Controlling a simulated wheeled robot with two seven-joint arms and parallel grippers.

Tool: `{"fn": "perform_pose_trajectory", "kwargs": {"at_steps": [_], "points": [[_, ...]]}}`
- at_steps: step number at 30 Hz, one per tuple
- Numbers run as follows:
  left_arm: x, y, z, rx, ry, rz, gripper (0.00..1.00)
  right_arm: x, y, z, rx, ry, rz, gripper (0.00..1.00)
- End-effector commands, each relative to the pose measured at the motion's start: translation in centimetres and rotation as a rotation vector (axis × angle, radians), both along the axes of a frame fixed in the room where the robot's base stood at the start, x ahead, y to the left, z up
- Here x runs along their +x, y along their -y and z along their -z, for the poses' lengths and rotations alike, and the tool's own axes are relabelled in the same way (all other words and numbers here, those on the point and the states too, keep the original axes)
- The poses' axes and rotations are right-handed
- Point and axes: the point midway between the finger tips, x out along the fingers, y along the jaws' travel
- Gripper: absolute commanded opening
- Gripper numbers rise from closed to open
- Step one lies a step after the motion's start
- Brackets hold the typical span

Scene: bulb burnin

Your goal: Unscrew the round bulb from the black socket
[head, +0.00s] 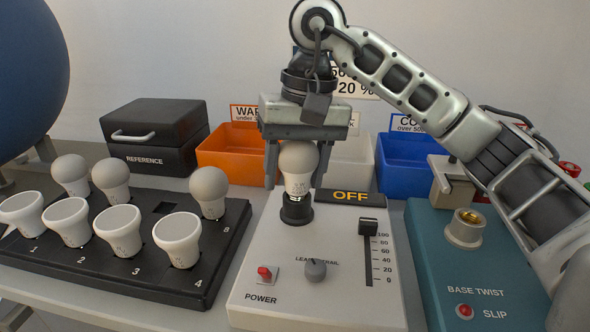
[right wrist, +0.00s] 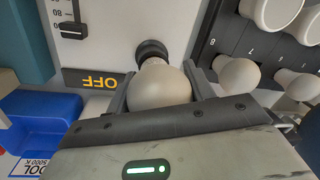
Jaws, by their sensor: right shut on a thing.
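The round bulb (head: 298,168) stands upright at the black socket (head: 296,209) on the white test box. Its lower end meets the socket; how deep it is seated I cannot tell. My right gripper (head: 297,172) comes down from above, with one finger on each side of the bulb, and is shut on it. In the right wrist view the bulb (right wrist: 159,86) sits between the two fingers, with the black socket (right wrist: 152,52) just beyond it. My left gripper is not in view.
A black tray (head: 75,262) with several round and reflector bulbs lies left. Orange (head: 225,150), whitish (head: 350,160) and blue (head: 400,165) bins stand behind. The white box has a slider (head: 368,227), knob (head: 315,270) and red switch (head: 264,273). A teal base-twist box (head: 450,250) is right.

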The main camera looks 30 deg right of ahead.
Motion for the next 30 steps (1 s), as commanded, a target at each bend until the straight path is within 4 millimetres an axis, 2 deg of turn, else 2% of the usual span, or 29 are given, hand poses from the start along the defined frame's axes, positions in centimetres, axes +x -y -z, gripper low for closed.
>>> {"fn": "perform_pose_trajectory", "kwargs": {"at_steps": [3, 6, 12, 16, 22, 23, 24, 30], "points": [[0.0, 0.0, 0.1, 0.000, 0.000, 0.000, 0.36, -0.3, -0.1, 0.2, -0.006, -0.013, -0.222, 0.31], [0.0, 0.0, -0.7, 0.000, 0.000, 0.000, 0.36, -0.3, -0.1, -0.1, -0.007, -0.014, -0.403, 0.30], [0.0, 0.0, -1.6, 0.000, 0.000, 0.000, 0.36, -0.2, -0.2, 0.0, -0.006, -0.008, -0.709, 0.30], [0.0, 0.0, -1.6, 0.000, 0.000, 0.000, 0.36, -0.2, -0.3, 0.1, -0.003, -0.004, -0.780, 0.30], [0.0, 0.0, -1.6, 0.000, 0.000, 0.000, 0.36, -0.1, -0.3, 0.1, -0.002, 0.000, -0.780, 0.30], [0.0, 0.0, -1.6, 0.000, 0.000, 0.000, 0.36, -0.1, -0.3, 0.1, -0.003, 0.001, -0.780, 0.61], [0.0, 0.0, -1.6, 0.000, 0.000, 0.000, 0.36, -0.1, -0.3, 0.1, -0.002, 0.000, -0.780, 0.69], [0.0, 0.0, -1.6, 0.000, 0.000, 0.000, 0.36, -0.2, -0.2, 0.1, -0.004, -0.001, -0.778, 0.69]]}}
